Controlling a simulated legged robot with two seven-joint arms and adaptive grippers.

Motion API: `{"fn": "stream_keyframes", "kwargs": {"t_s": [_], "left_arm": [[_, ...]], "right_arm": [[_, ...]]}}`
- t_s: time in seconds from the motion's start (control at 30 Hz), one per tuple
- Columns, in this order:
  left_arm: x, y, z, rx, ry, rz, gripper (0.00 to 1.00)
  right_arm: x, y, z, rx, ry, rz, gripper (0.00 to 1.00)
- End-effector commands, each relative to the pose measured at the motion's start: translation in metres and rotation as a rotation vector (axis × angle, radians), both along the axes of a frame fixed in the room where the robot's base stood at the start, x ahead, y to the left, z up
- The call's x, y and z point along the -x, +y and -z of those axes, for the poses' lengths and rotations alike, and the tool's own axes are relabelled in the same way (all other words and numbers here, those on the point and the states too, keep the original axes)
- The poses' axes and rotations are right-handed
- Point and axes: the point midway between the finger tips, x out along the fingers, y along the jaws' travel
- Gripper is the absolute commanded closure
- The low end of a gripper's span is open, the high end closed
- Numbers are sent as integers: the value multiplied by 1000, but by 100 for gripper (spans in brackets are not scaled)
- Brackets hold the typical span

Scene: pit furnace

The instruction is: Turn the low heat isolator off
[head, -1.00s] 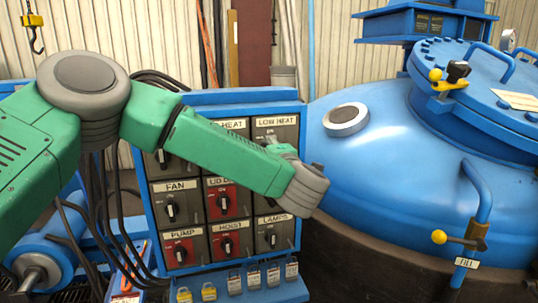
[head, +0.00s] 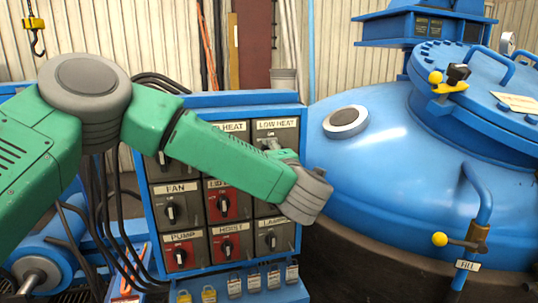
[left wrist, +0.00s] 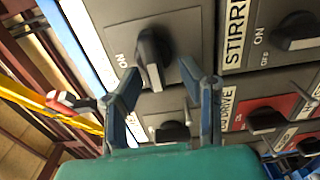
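The low heat isolator is the top-right switch of the panel, under its LOW HEAT label (head: 277,124). Its dark rotary handle (left wrist: 152,58) shows in the left wrist view, with ON marked to its left. My left gripper (head: 272,146) is at this switch, its fingers mostly hidden behind my wrist in the head view. In the left wrist view my left gripper (left wrist: 158,70) is open, with one finger on each side of the handle. I cannot tell whether either finger touches it. My right gripper is not in view.
Close neighbours are the stirrer switch (left wrist: 298,30) and the red lid drive switch (left wrist: 264,120). FAN (head: 171,209), PUMP (head: 180,256), HOIST (head: 228,247) and LAMPS (head: 270,240) switches fill the panel. Padlocks (head: 254,281) hang below. The blue furnace vessel (head: 390,170) stands right.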

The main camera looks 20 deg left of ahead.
Motion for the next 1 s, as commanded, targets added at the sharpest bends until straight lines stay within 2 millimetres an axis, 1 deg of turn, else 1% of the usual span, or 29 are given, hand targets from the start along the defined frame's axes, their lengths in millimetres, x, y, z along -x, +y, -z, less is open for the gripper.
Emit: {"fn": "stream_keyframes", "kwargs": {"t_s": [0.17,0.3,0.5,0.7,1.0], "left_arm": [[27,-21,0,-2,2,7,66],[53,-38,1,-2,4,7,66],[81,-56,2,-2,5,5,66],[92,-63,3,-1,6,3,66],[92,-63,3,-2,6,4,66]], "right_arm": [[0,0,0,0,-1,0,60],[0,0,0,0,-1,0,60],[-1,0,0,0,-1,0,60],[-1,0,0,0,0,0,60],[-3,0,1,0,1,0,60]]}}
